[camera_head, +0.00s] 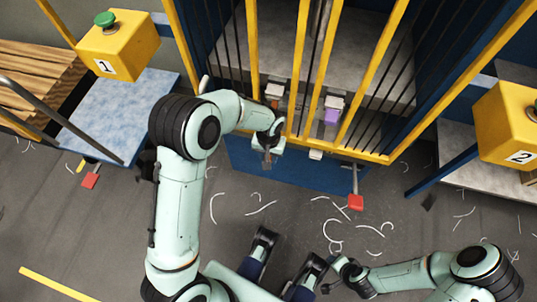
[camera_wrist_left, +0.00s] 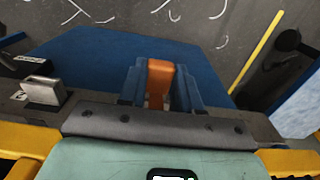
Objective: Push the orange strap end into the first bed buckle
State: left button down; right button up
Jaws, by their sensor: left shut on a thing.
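My left gripper (camera_head: 268,156) reaches over the yellow front rail from the left arm. In the left wrist view its blue fingers (camera_wrist_left: 160,88) are closed on the sides of the orange strap end (camera_wrist_left: 160,78). The strap end's contact with any buckle is hidden. My right gripper (camera_head: 336,272) is low in the head view, its fingers unclear.
Yellow upright posts and dark vertical rods (camera_head: 240,45) surround the bed. Yellow boxes marked 1 (camera_head: 125,50) and 2 (camera_head: 510,130) stand left and right.

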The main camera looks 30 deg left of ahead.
jog(key=shift+r, duration=0.1)
dwell(0.4)
pick_arm(q)
jog(key=shift+w, duration=0.15)
pick_arm(e)
jog(key=shift+r, duration=0.2)
dwell(0.8)
pick_arm(q)
jog(key=c, duration=0.7)
grip_release()
jog(key=shift+w+a, duration=0.1)
jog(key=shift+r+p, duration=0.3)
jog(key=shift+r, duration=0.25)
notch_tip(320, 180, up, 12)
jog(key=p, duration=0.3)
jog(key=shift+s+r, duration=0.15)
jog(key=shift+s, duration=0.05)
pick_arm(e)
jog(key=s+a+r+g+y, duration=0.1)
jog(key=s+a+r+g, duration=0.1)
jog(key=s, duration=0.4)
jog(key=shift+s+a+r, duration=0.3)
jog(key=shift+a+r, duration=0.25)
jog(key=shift+r, duration=0.35)
